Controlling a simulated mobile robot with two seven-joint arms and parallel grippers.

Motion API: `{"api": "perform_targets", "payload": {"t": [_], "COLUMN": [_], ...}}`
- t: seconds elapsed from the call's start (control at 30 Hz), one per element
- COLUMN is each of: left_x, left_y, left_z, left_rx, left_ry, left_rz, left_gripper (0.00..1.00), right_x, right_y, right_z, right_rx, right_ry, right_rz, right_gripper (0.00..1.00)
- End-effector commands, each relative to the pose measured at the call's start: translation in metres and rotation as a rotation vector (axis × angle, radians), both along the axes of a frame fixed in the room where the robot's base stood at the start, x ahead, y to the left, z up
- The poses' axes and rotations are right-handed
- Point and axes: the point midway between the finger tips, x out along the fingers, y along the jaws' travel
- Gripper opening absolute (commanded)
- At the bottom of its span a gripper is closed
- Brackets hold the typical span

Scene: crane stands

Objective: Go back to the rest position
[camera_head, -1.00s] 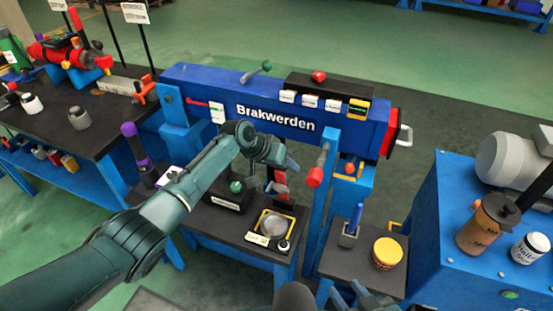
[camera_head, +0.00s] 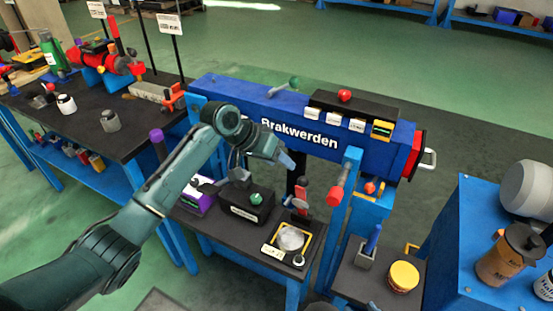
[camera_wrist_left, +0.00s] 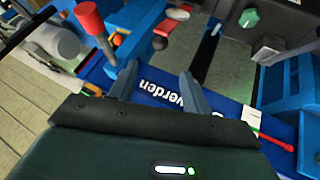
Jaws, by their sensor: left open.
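My left gripper (camera_head: 265,160) is raised in front of the blue beam marked "Brakwerden" (camera_head: 345,152), above the black bench top. In the left wrist view my left gripper (camera_wrist_left: 160,70) has its two fingers apart with nothing between them. The blue beam (camera_wrist_left: 165,93) shows behind the fingers there. My left arm reaches in from the lower left in the head view. My right gripper does not show in either view.
Below the gripper are a black box with a green knob (camera_head: 257,199) and a yellow-framed round dish (camera_head: 291,238). A red-tipped blue post (camera_head: 346,180) stands to the right. A dark workbench (camera_head: 88,140) lies left. Green floor (camera_head: 260,50) is open behind the beam.

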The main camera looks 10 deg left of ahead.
Motion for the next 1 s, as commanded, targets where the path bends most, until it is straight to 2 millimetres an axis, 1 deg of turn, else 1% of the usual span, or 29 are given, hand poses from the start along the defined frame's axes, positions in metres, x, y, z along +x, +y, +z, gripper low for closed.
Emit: {"api": "perform_targets", "payload": {"t": [0.37, 0.47, 0.53, 0.57, 0.6, 0.67, 0.7, 0.77, 0.8, 0.87, 0.9, 0.97, 1.0], "left_x": [0.0, -0.006, -0.015, -0.02, -0.029, -0.045, -0.056, -0.074, -0.087, -0.108, -0.123, -0.145, -0.161], "left_y": [0.0, -0.002, -0.003, -0.004, -0.004, -0.005, -0.004, -0.002, 0.0, 0.004, 0.008, 0.014, 0.018], "left_z": [-0.001, -0.012, -0.029, -0.038, -0.052, -0.073, -0.086, -0.103, -0.113, -0.126, -0.133, -0.141, -0.145], "left_rx": [0.0, -0.004, -0.011, -0.015, -0.02, -0.028, -0.032, -0.033, -0.033, -0.03, -0.026, -0.016, -0.006], "left_ry": [0.0, -0.005, -0.018, -0.027, -0.042, -0.069, -0.093, -0.127, -0.151, -0.186, -0.21, -0.247, -0.272], "left_rz": [0.0, 0.008, 0.024, 0.033, 0.047, 0.074, 0.094, 0.126, 0.146, 0.175, 0.194, 0.22, 0.237], "left_gripper": [0.48, 0.48, 0.48, 0.48, 0.48, 0.48, 0.48, 0.48, 0.48, 0.48, 0.48, 0.48, 0.48], "right_x": [0.0, 0.0, 0.0, 0.0, 0.0, -0.001, -0.001, -0.001, -0.002, -0.002, -0.003, -0.004, -0.004], "right_y": [0.0, 0.0, 0.0, -0.001, -0.001, -0.001, -0.001, -0.002, -0.003, -0.005, -0.005, -0.006, -0.007], "right_z": [0.001, 0.002, 0.004, 0.004, 0.006, 0.007, 0.008, 0.008, 0.008, 0.007, 0.006, 0.004, 0.004], "right_rx": [0.0, -0.002, -0.004, -0.004, -0.005, -0.006, -0.007, -0.009, -0.011, -0.014, -0.017, -0.018, -0.018], "right_ry": [-0.002, -0.002, -0.001, -0.001, -0.001, 0.001, 0.003, 0.006, 0.01, 0.015, 0.021, 0.029, 0.033], "right_rz": [0.002, 0.004, 0.005, 0.005, 0.005, 0.005, 0.004, 0.003, 0.002, -0.001, -0.003, -0.006, -0.01], "right_gripper": [0.36, 0.36, 0.36, 0.36, 0.36, 0.36, 0.36, 0.36, 0.36, 0.36, 0.36, 0.36, 0.36]}}
